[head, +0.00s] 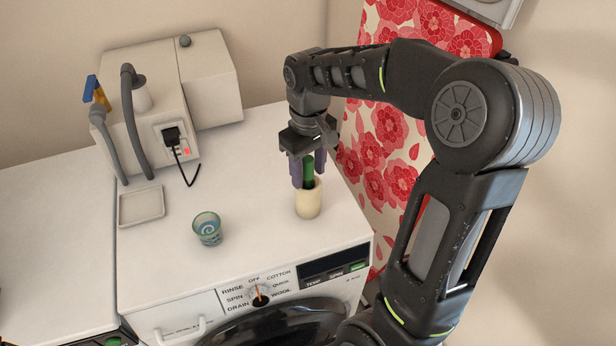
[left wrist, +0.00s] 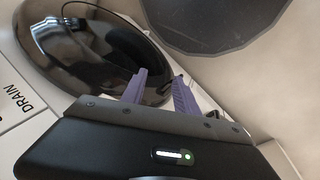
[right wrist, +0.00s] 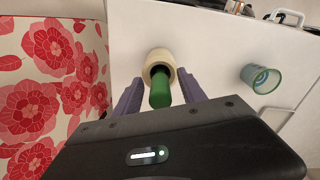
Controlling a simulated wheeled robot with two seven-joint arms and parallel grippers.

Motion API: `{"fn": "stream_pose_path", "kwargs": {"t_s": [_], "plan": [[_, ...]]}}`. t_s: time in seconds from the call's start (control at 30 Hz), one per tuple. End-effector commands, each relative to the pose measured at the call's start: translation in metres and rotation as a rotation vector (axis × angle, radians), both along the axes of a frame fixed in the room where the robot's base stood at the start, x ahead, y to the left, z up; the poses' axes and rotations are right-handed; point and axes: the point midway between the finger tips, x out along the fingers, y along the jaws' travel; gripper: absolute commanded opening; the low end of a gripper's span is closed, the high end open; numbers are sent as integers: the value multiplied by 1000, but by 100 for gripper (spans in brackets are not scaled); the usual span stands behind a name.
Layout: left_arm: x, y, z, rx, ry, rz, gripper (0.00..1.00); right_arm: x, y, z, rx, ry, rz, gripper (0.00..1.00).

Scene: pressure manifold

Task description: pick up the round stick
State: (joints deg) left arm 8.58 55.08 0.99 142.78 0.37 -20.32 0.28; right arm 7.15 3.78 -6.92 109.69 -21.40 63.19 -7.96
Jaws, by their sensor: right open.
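The round stick (head: 308,168) is green and stands upright in a cream cup (head: 308,200) on the washing machine top. In the right wrist view the stick (right wrist: 160,88) rises from the dark mouth of the cup (right wrist: 157,60). My right gripper (head: 309,172) is above the cup, with its purple fingers open on either side of the stick. In the right wrist view a gap shows between each finger and the stick. My left gripper (left wrist: 160,88) shows only in the left wrist view, in front of the washing machine door, with its fingers apart and nothing between them.
A blue-green glass (head: 207,229) stands left of the cup. A shallow tray (head: 141,206) lies further left, near a white device (head: 150,110) with grey hoses and a black plug. A red floral board (head: 385,130) stands right of the machine. The top between glass and cup is clear.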

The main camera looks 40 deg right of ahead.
Motion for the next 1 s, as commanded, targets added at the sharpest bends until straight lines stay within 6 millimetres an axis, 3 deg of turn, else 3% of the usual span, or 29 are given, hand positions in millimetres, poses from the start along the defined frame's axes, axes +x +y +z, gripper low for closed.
{"fn": "stream_pose_path", "kwargs": {"t_s": [0.23, 0.8, 1.0], "plan": [[0, 0, 0, 0, 0, 0, 36, 0, 0, 0, 0, 0, 0, 47], [0, 0, 0, 0, 0, 0, 36, 0, 0, 0, 0, 0, 0, 0], [0, 0, 0, 0, 0, 0, 36, 0, 0, 0, 0, 0, 0, 0]]}}
